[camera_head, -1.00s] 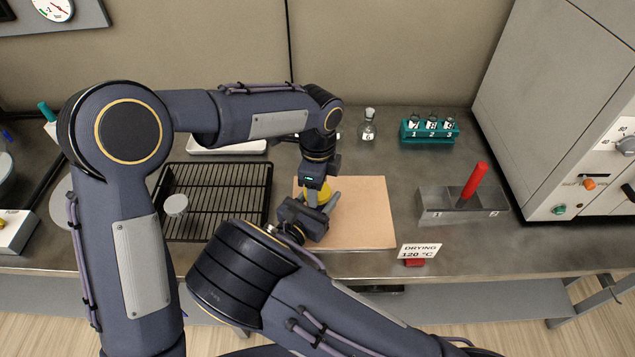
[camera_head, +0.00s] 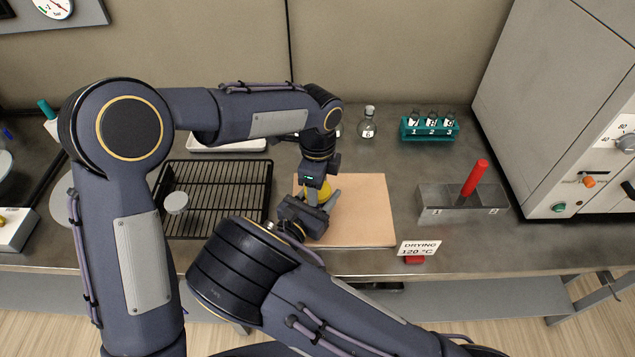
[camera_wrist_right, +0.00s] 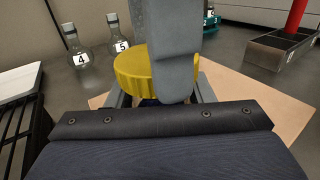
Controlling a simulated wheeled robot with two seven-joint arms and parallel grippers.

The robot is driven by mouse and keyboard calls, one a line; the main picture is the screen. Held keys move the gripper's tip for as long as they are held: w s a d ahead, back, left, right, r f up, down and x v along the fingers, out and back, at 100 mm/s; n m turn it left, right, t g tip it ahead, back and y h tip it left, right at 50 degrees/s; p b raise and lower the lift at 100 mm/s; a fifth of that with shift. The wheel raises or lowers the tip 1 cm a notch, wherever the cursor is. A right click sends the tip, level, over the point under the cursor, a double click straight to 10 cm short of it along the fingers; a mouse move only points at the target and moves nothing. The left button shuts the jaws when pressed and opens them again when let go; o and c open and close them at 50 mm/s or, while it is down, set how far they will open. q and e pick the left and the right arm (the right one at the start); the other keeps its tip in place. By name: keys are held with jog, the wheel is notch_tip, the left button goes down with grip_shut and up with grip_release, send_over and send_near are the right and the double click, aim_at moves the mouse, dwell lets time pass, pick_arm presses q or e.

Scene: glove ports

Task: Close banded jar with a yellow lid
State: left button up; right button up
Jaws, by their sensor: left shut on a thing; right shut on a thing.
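A yellow lid (camera_wrist_right: 150,75) with a ribbed edge shows large in the right wrist view, and a small part of it shows between my grippers in the head view (camera_head: 324,192). My left gripper (camera_head: 316,192) comes down from above and is shut on the yellow lid. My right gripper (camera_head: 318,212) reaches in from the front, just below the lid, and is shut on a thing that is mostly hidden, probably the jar. The jar's body and its bands cannot be made out. Both grippers are over the left part of a tan board (camera_head: 365,210).
A black wire rack (camera_head: 215,215) with a small white round piece (camera_head: 176,203) stands left of the board. Flasks (camera_head: 368,125) and a teal vial rack (camera_head: 430,130) stand behind. A DRYING sign (camera_head: 419,247) is at the front.

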pick_arm(q)
jog(key=shift+a, duration=0.15)
jog(key=shift+r, duration=0.5)
dwell(0.8)
jog(key=shift+f, duration=0.6)
jog(key=shift+f, duration=0.5)
dwell(0.5)
jog(key=shift+r, duration=0.45)
jog(key=shift+r, duration=0.6)
dwell(0.6)
